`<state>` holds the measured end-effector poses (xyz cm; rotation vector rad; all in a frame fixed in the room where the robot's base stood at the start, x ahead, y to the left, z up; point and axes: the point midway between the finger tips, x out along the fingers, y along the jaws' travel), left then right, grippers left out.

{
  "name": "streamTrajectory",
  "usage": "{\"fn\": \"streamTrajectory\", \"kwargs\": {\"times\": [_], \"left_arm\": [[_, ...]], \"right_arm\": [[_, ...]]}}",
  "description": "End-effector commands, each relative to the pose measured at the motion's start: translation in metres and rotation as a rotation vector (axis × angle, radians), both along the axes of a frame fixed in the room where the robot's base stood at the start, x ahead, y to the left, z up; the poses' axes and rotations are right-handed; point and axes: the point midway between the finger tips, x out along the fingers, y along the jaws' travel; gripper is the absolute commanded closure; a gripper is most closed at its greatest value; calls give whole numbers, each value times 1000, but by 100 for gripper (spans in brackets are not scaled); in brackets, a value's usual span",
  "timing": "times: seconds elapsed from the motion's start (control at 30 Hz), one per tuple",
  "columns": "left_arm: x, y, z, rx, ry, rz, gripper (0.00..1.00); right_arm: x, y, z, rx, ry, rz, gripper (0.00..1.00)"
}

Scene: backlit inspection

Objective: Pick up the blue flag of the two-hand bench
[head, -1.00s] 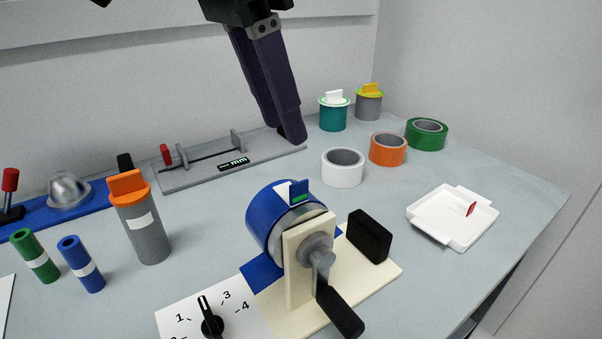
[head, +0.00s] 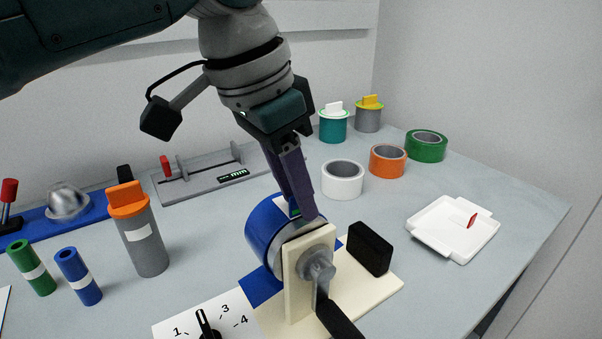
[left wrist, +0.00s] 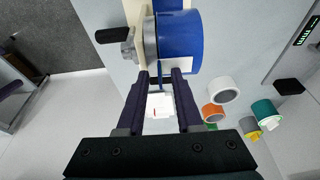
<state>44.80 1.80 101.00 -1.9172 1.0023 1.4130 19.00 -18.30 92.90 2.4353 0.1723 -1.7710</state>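The two-hand bench is a cream stand (head: 300,275) with a blue drum (head: 262,232) and a black-handled crank. The small blue flag (left wrist: 160,76) stands at the drum's pale window and shows as a thin upright strip in the left wrist view. In the head view my finger mostly hides it. My left gripper (left wrist: 160,74) is open, with one dark purple finger on each side of the flag and gaps showing. In the head view the left gripper (head: 308,218) points down at the drum top. My right gripper is not in view.
A white dial plate (head: 235,315) and a black block (head: 370,249) flank the bench. A white tray (head: 440,240) with a red flag stands right. Tape rolls, such as the white one (head: 342,180), lie behind. An orange-topped grey cylinder (head: 143,240) stands left.

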Motion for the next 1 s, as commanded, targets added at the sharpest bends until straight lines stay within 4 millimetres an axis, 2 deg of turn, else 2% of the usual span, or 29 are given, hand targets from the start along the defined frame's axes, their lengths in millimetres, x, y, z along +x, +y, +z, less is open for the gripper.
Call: {"fn": "streamTrajectory", "kwargs": {"times": [0.03,0.3,1.0], "left_arm": [[0,0,0,0,0,0,72],[0,0,0,0,0,0,100],[0,0,4,1,-1,0,100]], "right_arm": [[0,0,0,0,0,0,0],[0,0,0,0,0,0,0],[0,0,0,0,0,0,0]]}}
